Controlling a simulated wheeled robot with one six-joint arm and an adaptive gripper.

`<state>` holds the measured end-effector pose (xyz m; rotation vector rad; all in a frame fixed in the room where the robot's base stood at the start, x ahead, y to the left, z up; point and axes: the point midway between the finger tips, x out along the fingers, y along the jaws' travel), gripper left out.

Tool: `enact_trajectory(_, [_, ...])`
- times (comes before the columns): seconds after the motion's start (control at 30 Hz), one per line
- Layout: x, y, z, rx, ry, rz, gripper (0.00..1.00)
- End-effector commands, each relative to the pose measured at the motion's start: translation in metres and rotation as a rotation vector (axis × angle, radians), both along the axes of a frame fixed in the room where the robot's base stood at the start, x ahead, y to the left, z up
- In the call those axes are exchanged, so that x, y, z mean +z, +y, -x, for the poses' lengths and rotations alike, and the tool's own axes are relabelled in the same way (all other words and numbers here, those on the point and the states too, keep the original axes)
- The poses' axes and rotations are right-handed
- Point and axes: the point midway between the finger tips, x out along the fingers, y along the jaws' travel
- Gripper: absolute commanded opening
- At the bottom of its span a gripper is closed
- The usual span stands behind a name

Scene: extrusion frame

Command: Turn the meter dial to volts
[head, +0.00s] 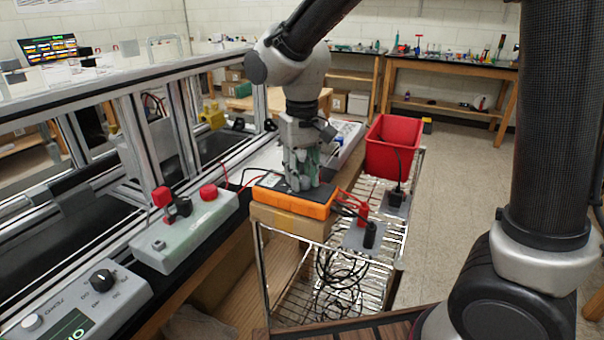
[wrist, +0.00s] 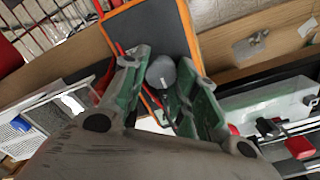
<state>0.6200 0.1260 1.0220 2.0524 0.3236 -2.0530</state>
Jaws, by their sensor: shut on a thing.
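The meter (head: 292,201) is an orange-edged box with a dark face, lying flat on a cardboard box on the wire cart. It also shows in the wrist view (wrist: 146,32). The grey round dial (wrist: 161,71) on its face sits between the green-padded fingers of my gripper (wrist: 160,62). In the head view my gripper (head: 302,183) points down onto the meter's face and hides the dial. It is shut on the dial. The dial's markings and its setting cannot be read.
Red and black plugs (head: 364,222) and leads sit at the meter's right front. A red bin (head: 391,146) stands behind on the wire cart (head: 262,258). A pale box with red and black parts (head: 184,233) and the aluminium extrusion frame (head: 133,143) are to the left.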

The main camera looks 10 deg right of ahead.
Motion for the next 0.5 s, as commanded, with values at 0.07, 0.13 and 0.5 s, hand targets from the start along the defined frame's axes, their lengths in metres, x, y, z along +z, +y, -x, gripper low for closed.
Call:
enact_trajectory(0.07, [0.0002, 0.0, -0.0002, -0.002, -0.001, 0.0, 0.05])
enact_trajectory(0.13, [0.0002, 0.0, -0.0002, -0.003, -0.001, 0.0, 0.05])
enact_trajectory(0.5, [0.0001, 0.0001, -0.0002, -0.002, -0.001, 0.0, 0.51])
